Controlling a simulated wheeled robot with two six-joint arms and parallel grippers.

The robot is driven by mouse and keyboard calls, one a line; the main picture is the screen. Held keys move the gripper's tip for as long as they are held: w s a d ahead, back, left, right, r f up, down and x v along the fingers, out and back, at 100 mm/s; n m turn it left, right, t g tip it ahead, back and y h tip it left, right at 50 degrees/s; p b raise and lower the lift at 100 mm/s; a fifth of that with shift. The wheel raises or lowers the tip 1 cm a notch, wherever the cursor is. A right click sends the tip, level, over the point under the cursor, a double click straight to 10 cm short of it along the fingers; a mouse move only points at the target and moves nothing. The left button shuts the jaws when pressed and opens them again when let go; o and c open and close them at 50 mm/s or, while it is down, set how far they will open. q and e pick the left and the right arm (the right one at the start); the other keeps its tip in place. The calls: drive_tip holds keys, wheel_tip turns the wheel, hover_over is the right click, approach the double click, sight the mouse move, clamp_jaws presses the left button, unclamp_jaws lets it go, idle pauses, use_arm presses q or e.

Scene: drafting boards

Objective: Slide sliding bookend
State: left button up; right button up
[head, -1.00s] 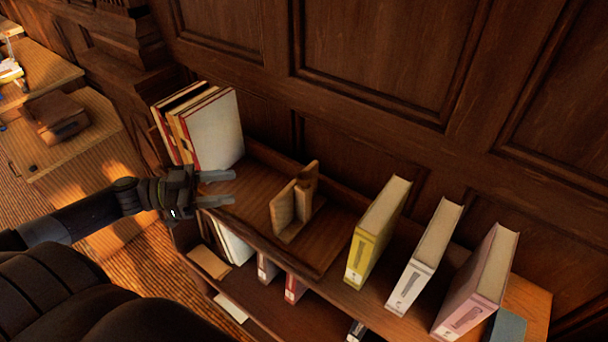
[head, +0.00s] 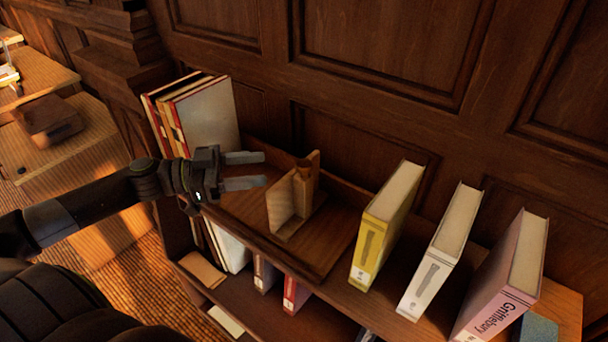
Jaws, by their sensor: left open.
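The wooden sliding bookend (head: 284,205) stands upright in the tray-like top of the shelf (head: 326,237), between the books at the left end and the yellow binder. My left gripper (head: 265,170) is open and empty. Its two fingers point right, toward the bookend, with a small gap in the picture between fingertips and bookend. I see no contact. My right gripper is not in view.
Several upright books (head: 207,112) stand at the shelf's left end, behind my left gripper. A yellow binder (head: 372,237), a white binder (head: 432,270) and a pink binder (head: 490,300) stand to the right. A panelled wall (head: 390,50) closes off the back.

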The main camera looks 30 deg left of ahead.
sight(305, 163)
use_arm(q)
drive_tip(key=shift+b+x, duration=0.45)
drive_tip(key=shift+x, duration=4.7)
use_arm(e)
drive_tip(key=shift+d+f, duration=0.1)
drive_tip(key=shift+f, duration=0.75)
use_arm(q)
clamp_jaws()
drive_tip(key=shift+d, duration=0.1)
